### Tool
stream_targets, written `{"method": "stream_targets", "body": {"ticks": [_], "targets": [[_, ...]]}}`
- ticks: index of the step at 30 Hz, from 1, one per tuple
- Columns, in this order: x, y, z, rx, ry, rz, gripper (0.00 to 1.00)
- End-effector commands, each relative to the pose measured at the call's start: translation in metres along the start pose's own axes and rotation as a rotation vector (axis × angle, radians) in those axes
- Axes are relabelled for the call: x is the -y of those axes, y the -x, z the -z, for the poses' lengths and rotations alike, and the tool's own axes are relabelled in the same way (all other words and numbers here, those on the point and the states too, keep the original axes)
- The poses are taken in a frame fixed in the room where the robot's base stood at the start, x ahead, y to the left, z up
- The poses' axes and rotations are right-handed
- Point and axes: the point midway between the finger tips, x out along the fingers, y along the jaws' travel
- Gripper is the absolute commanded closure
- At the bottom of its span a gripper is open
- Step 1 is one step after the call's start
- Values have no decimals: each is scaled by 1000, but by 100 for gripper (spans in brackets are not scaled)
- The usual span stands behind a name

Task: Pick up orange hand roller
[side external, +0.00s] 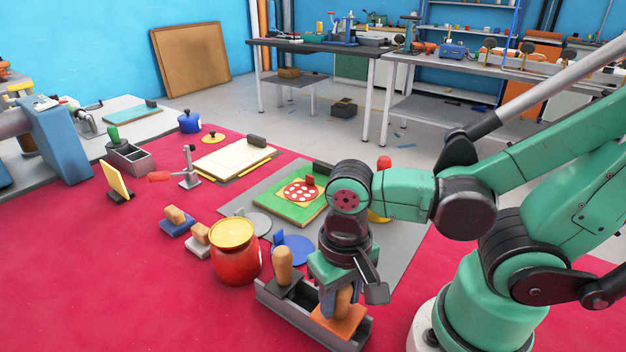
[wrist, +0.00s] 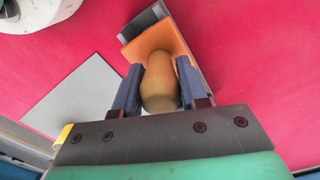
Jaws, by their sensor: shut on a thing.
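The orange hand roller (side external: 341,320) has a flat orange base and a rounded wooden handle. It is at the right end of a long grey tray (side external: 296,317), with its base at or just inside the tray; I cannot tell whether it touches the tray floor. My gripper (side external: 345,297) points down over it, shut on the wooden handle. In the wrist view, the handle (wrist: 161,82) lies between the two dark blue fingers of my gripper (wrist: 160,84). The orange base (wrist: 160,42) shows beyond the handle. The fingers partly hide the handle's sides.
A dark tool with a wooden handle (side external: 283,262) stands at the tray's left end, close to my gripper. A red jar with a yellow lid (side external: 235,255) stands left of the tray. A green board (side external: 291,207) lies behind on a grey mat (side external: 402,256). Red floor in front is clear.

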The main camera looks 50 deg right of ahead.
Motion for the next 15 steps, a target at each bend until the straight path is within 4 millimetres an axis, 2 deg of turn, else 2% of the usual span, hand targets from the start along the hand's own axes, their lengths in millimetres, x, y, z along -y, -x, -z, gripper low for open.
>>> {"method": "stream_targets", "body": {"ticks": [8, 15], "targets": [[0, 15, 0, 0, 0, 0, 100], [0, 40, 0, 0, 0, 0, 100]]}}
